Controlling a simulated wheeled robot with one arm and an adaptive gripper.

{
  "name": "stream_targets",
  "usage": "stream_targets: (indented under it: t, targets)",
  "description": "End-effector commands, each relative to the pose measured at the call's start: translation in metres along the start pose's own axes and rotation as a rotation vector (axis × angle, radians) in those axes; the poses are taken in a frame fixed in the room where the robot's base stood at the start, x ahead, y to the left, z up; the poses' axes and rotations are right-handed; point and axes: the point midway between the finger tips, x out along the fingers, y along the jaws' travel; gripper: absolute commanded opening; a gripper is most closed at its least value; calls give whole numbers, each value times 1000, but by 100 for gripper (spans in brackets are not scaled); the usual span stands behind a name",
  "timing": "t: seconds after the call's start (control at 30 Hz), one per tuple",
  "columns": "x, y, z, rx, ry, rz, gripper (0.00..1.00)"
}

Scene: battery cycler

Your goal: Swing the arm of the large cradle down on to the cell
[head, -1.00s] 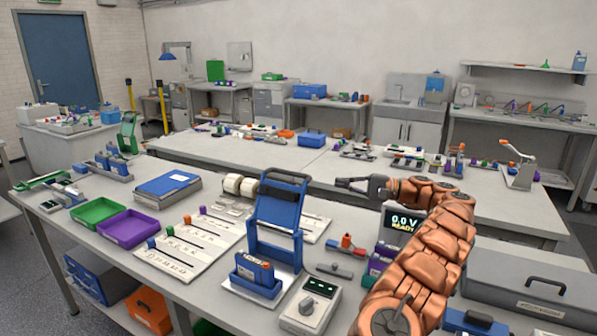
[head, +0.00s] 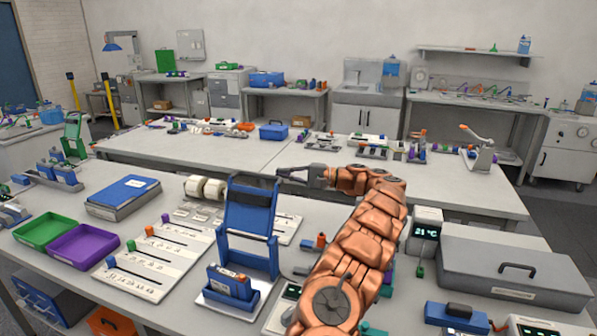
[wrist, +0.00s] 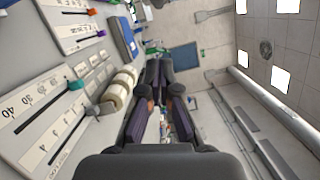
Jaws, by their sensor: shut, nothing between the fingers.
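The large cradle (head: 250,262) is blue and stands on a white base at the front of the near bench. Its blue arm (head: 248,215) is swung up, with a dark bar across its top. My gripper (head: 281,174) is shut and empty, pointing left. In the head view its tips are beside the arm's top right corner; contact cannot be told. The wrist view shows my fingers (wrist: 160,72) close together; I cannot make out the cradle there.
White rolls (head: 205,188) stand behind the cradle. Slider boards (head: 150,262) and a purple tray (head: 84,246) lie left. A 21 °C display unit (head: 425,232) and a grey lidded case (head: 515,268) stand right of my arm. A second bench (head: 300,165) is behind.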

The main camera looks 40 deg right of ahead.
Motion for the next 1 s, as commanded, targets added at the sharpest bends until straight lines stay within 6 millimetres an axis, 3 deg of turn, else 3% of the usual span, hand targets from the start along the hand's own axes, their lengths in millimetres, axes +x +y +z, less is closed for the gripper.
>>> stream_targets:
  t: [0.13,0.6,1.0]
  targets:
    - [28,-3,1,0,-1,1,0]
    - [30,-3,29,-1,2,-3,0]
    - [33,0,38,-1,3,1,0]
